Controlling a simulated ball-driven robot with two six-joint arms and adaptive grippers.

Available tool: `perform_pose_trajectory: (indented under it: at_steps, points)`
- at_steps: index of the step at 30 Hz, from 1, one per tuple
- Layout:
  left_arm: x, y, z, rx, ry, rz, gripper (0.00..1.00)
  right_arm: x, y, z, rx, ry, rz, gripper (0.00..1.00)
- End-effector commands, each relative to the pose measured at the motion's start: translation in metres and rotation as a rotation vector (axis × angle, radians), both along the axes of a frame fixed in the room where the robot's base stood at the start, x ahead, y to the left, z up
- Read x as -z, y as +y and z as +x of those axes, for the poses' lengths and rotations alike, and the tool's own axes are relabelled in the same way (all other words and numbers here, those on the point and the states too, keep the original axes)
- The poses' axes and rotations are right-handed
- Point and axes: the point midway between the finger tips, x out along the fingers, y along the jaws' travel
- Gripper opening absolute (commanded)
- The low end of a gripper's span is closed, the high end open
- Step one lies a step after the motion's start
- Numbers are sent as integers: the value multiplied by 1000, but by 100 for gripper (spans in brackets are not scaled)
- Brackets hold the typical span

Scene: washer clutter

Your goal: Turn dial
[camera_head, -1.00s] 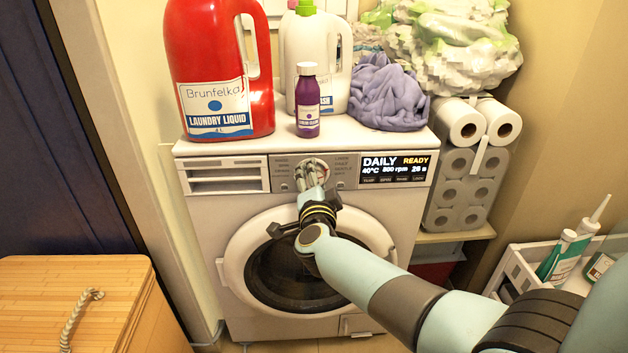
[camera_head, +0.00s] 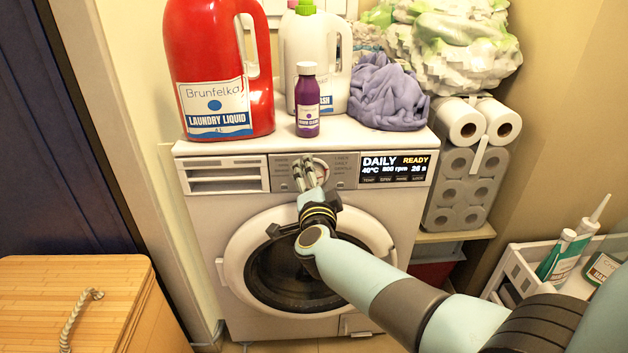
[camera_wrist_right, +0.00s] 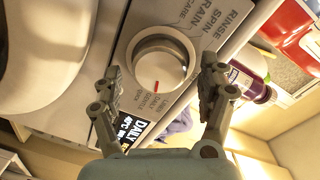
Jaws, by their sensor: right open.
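The washing machine's round white dial (camera_head: 322,167) sits in the grey panel, partly hidden by my gripper in the head view. It shows clearly in the wrist view (camera_wrist_right: 158,62), with a red mark on its face towards the printed programme names. The display (camera_head: 394,168) reads DAILY and READY. My right gripper (camera_head: 309,176) is at the dial. In the wrist view the open fingers (camera_wrist_right: 160,73) are on either side of the dial, with visible gaps; I see no contact. My left gripper is not in view.
A red detergent jug (camera_head: 217,70), a purple bottle (camera_head: 307,105), a white jug (camera_head: 330,55) and a purple cloth (camera_head: 388,92) stand on the washer top above the panel. The round door (camera_head: 236,262) is below. A wooden box (camera_head: 70,290) is at lower left.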

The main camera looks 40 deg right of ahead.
Motion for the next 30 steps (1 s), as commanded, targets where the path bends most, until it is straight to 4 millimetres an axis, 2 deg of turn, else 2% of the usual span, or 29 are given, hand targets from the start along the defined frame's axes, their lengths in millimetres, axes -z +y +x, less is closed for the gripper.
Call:
perform_pose_trajectory:
  at_steps: [15,21,30]
  points:
    - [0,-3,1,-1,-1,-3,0,-4,54,-85,0,3,3,76]
    - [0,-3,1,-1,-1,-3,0,-5,62,-97,0,1,2,76]
    - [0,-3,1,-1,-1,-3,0,-6,62,-98,0,2,1,76]
